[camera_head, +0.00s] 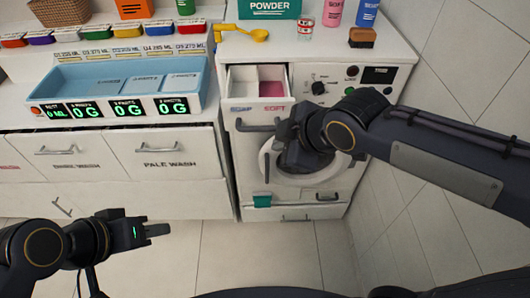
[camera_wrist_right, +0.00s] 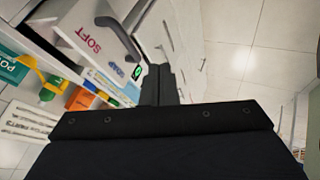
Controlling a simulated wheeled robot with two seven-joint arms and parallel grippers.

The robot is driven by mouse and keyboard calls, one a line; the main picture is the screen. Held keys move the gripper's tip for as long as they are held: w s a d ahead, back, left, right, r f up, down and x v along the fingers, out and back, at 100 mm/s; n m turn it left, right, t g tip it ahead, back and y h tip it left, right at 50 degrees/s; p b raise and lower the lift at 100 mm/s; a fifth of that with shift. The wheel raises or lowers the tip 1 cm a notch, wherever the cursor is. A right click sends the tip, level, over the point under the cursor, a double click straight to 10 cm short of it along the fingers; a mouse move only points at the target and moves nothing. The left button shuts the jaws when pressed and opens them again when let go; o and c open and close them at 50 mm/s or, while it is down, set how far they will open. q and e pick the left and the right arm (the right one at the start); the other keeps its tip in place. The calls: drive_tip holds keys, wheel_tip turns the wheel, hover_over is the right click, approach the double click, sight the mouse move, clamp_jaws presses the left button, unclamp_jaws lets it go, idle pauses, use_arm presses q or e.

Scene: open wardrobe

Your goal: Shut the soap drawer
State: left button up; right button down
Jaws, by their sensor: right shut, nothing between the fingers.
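The soap drawer (camera_head: 257,82) is pulled out of the top left of the white washing machine (camera_head: 345,103). It has a white left compartment and a pinkish right one. Its front carries SOAP and SOFT labels and a dark bar handle (camera_head: 256,127). In the right wrist view, the drawer front (camera_wrist_right: 85,35) and handle (camera_wrist_right: 122,36) show at upper left. My right gripper (camera_head: 287,162) is shut and empty, in front of the machine, just right of and below the handle. Its fingers (camera_wrist_right: 160,78) appear apart from the handle. My left gripper (camera_head: 160,230) is low at left, away from the drawer; its jaw opening is unclear.
The round machine door (camera_head: 328,178) is partly hidden behind my right gripper. A yellow scoop (camera_head: 258,35), a POWDER box (camera_head: 268,9), bottles and a brush (camera_head: 362,37) stand on top. A blue tray (camera_head: 70,78) with displays sits on the left counter. The floor in front is clear.

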use_arm(q)
drive_tip(key=shift+w+r+p, duration=0.1)
drive_tip(key=shift+r+p, duration=0.15)
drive_tip(key=shift+p, duration=0.05)
use_arm(e)
drive_tip(key=w+a+f, duration=0.3)
drive_tip(key=w+f, duration=0.3)
drive_tip(key=w, duration=0.3)
drive_tip(key=shift+a+f, duration=0.4)
